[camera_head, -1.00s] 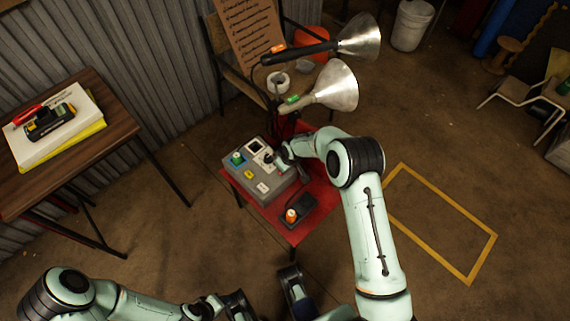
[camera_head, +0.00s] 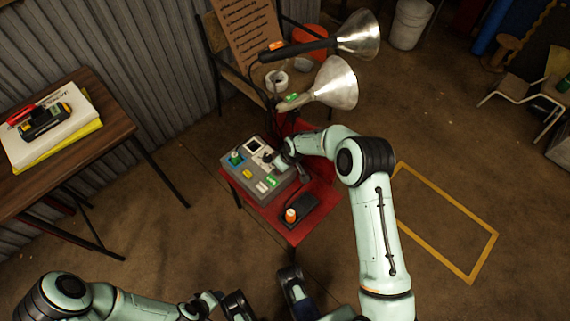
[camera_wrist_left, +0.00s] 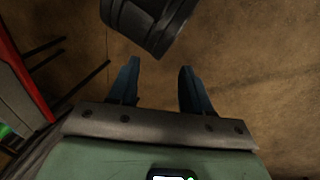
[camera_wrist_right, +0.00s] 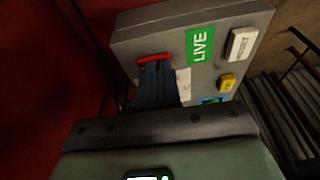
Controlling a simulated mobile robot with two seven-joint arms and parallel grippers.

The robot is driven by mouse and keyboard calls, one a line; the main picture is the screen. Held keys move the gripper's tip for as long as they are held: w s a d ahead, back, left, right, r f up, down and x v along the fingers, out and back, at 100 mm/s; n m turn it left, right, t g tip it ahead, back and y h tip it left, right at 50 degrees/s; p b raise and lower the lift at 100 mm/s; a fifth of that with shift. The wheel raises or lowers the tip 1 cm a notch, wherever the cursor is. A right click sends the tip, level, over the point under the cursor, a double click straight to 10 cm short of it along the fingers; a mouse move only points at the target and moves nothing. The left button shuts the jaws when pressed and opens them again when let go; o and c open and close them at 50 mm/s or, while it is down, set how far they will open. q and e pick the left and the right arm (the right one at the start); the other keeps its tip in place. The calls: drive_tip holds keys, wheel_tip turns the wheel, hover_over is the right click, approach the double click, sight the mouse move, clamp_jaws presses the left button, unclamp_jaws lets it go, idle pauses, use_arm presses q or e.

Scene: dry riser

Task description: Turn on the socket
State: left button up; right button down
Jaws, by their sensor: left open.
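A grey socket box (camera_head: 248,194) sits on a red table. It carries a green knob (camera_head: 236,157), a dark square socket (camera_head: 254,146) and several small labels. In the right wrist view a green LIVE label (camera_wrist_right: 201,45), a red bar-shaped switch part (camera_wrist_right: 154,58) and a yellow tab (camera_wrist_right: 227,82) show on its face. My right gripper (camera_wrist_right: 158,72) has its fingers together at the red part, overlapping it; I cannot tell whether they grip it. In the head view that hand (camera_head: 275,160) is over the box's right side. My left gripper (camera_wrist_left: 158,68) is open and empty, away from the box.
A small black device with an orange knob (camera_head: 291,215) lies on the red table (camera_head: 322,191). Two metal lamps (camera_head: 332,82) stand behind. A wooden table (camera_head: 98,110) with books is at left.

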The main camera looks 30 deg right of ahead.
drive_tip(key=shift+s+a+f, duration=0.1)
drive_tip(key=shift+a, duration=0.15)
wheel_tip(320, 180, up, 5)
drive_tip(key=p, duration=0.2)
drive_tip(key=shift+p, duration=0.3)
use_arm(q)
drive_tip(key=s+d+r+g+h+p, duration=0.1)
drive_tip(key=s+d+r+g, duration=0.1)
drive_tip(key=s, duration=0.4)
wheel_tip(320, 180, up, 3)
drive_tip(key=shift+s+d+f, duration=0.2)
drive_tip(key=shift+s+d, duration=0.05)
drive_tip(key=shift+d, duration=0.4)
use_arm(e)
drive_tip(key=d+v, duration=0.1)
drive_tip(key=v, duration=0.8)
drive_tip(key=shift+d, duration=0.1)
